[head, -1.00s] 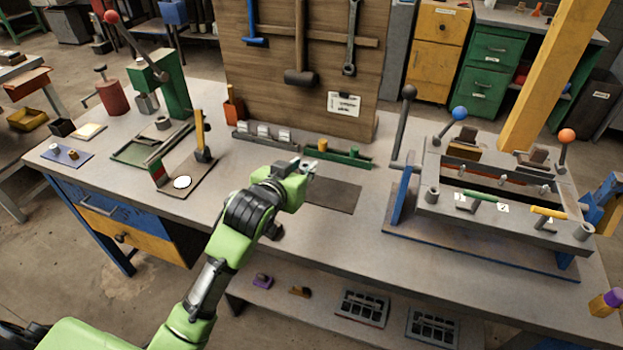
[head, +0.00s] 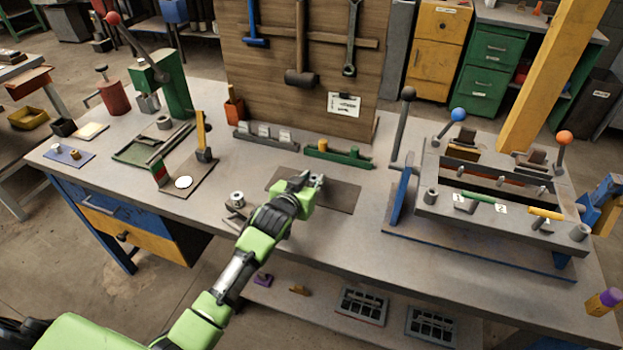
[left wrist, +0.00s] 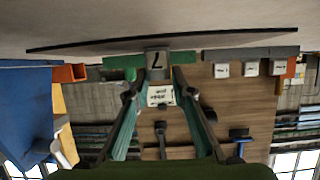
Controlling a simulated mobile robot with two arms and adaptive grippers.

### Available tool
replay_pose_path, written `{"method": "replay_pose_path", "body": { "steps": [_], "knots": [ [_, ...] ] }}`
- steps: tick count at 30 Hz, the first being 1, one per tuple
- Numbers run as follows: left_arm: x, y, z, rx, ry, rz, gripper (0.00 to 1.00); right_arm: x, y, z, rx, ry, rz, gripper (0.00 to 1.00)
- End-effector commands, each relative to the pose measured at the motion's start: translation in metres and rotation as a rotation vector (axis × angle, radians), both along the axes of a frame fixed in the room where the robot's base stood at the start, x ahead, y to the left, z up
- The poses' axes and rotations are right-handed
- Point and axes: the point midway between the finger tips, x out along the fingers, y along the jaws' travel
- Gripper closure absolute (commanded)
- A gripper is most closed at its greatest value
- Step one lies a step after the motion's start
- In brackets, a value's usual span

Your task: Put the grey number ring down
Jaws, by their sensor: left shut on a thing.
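My left gripper (head: 317,181) is over the dark flat mat (head: 343,197) near the middle of the bench. It is shut on a small grey number ring (left wrist: 157,60). In the left wrist view, which is upside down, the ring sits between the two fingertips, with a dark numeral on a pale face. In the head view the fingers mostly hide the ring. I cannot tell whether the ring touches the mat. My right gripper is not in view.
A grey cylindrical piece (head: 237,198) stands left of my gripper. Behind the mat are a green rack (head: 345,157) and a grey rack (head: 262,139) with white blocks. A lever fixture (head: 480,225) stands at the right. The bench strip right of the mat is clear.

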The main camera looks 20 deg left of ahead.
Motion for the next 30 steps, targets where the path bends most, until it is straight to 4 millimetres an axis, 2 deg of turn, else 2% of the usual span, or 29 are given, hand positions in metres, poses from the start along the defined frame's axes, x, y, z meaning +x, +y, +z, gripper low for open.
{"method": "replay_pose_path", "body": {
  "steps": [4, 5, 6, 7, 20, 26, 30],
  "knots": [
    [0.0, 0.0, -0.002, 0.0, 0.0, 0.0, 0.99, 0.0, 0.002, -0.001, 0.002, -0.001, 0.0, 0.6],
    [0.0, 0.0, -0.003, 0.0, 0.001, 0.0, 0.75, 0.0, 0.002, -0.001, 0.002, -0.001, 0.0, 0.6],
    [0.0, 0.0, -0.002, 0.0, 0.001, 0.0, 0.65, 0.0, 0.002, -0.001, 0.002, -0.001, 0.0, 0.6],
    [0.0, 0.0, -0.002, 0.0, 0.001, 0.0, 0.61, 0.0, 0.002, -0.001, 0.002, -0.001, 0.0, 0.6],
    [-0.003, 0.0, 0.001, 0.0, 0.0, 0.0, 0.61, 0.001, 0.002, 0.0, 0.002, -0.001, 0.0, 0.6],
    [-0.028, 0.001, 0.01, 0.001, 0.0, 0.0, 0.61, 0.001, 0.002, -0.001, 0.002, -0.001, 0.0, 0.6],
    [-0.053, 0.002, 0.021, 0.0, 0.0, -0.001, 0.61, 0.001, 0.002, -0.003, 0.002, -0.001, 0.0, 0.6]
  ]
}}
